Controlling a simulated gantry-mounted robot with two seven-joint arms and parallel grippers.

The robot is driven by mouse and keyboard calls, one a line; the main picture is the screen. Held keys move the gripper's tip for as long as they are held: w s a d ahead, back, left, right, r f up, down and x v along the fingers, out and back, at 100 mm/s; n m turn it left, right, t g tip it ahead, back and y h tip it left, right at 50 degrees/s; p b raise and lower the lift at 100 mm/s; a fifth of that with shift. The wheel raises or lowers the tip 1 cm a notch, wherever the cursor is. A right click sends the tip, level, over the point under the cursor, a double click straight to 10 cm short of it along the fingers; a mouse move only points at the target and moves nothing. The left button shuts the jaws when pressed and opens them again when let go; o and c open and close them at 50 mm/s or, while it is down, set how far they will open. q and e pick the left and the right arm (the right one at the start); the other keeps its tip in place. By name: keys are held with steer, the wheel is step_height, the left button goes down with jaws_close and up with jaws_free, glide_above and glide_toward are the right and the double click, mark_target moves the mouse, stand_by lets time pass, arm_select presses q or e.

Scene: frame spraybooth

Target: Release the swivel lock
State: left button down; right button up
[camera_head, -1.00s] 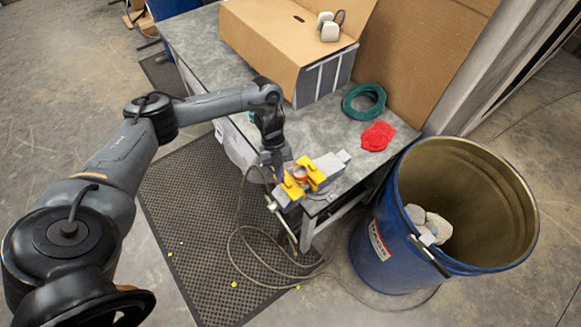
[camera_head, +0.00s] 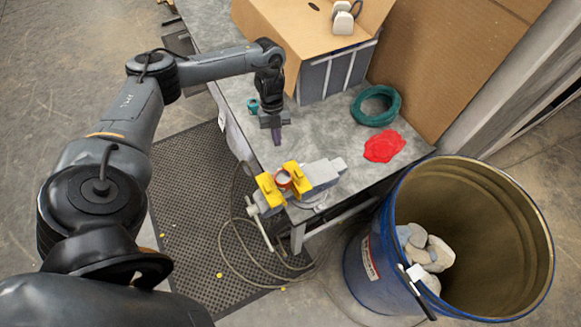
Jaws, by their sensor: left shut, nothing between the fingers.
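A grey bench vise with yellow jaw pads (camera_head: 265,190) sits at the near corner of the workbench, and an orange-rimmed round piece (camera_head: 283,179) is between the pads. The vise's grey body (camera_head: 320,174) extends right, and its screw handle hangs off the front edge. Part of its round base (camera_head: 311,201) shows below the body. I cannot make out the swivel lock at this size. My left gripper (camera_head: 277,140) is shut and empty, pointing down over the bench behind the vise, apart from it. My right gripper is not in view.
The workbench (camera_head: 215,35) carries a cardboard box (camera_head: 280,30), a green coil (camera_head: 375,106), a red cloth (camera_head: 383,146) and a small teal item (camera_head: 253,105). A blue drum (camera_head: 365,285) stands close at the right. A cable lies on the black mat (camera_head: 190,190).

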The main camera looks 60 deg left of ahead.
arm_select(q)
steer(key=b+x, duration=0.1)
steer(key=x, duration=0.4)
steer(key=a+b+x, duration=0.1)
steer(key=x, duration=0.4)
steer(key=b+x, duration=0.1)
steer(key=x, duration=0.4)
steer(key=shift+a+f, duration=0.3)
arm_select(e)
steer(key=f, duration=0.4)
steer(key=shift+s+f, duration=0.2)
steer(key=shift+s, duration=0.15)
arm_select(q)
steer(key=shift+a, duration=0.1)
